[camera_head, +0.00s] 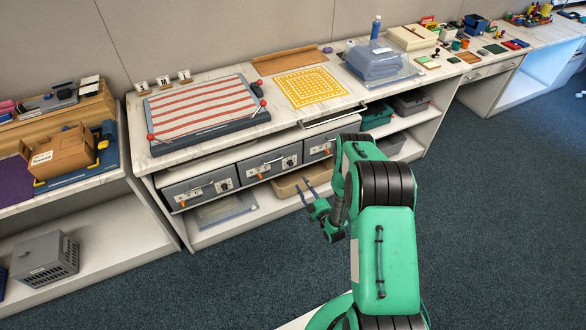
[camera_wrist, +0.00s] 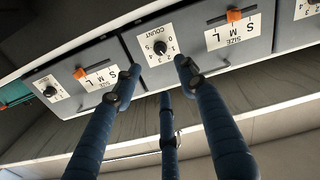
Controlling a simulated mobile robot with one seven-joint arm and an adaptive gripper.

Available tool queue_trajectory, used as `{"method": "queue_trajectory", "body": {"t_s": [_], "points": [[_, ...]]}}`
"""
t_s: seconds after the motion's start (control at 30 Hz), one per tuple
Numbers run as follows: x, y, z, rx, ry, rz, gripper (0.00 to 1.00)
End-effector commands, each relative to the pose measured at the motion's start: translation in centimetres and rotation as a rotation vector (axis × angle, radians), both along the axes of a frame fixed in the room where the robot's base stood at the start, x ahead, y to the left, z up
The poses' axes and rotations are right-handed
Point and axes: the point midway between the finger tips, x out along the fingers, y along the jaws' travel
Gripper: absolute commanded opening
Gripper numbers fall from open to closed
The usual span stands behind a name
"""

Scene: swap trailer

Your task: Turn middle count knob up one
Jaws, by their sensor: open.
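The middle grey unit (camera_head: 262,160) is one of three in a row under the worktop. The same knob shows small in the head view (camera_head: 291,161). My gripper (camera_wrist: 156,80) is open and empty, its dark blue fingers spread below the knob in the picture. The fingers look apart from the panel. In the head view my gripper (camera_head: 306,191) is in front of the middle and right units.
An orange size slider (camera_wrist: 234,15) marked S, M, L is beside the knob. The neighbouring unit has its own knob (camera_wrist: 48,91) and slider (camera_wrist: 79,73). A tan tray (camera_head: 290,186) lies on the lower shelf. The blue carpet (camera_head: 480,230) at right is clear.

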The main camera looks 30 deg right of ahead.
Motion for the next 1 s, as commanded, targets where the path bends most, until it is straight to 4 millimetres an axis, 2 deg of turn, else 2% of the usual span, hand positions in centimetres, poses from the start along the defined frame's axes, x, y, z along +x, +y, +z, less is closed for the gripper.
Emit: {"method": "queue_trajectory", "body": {"t_s": [0.27,0.8,1.0], "points": [[2.5,0.1,-0.1,-0.001,-0.001,0.002,0.41],[10.9,0.1,-0.1,-0.001,-0.001,0.001,0.41],[12.8,0.0,-0.1,0.000,0.000,0.000,0.41]]}}
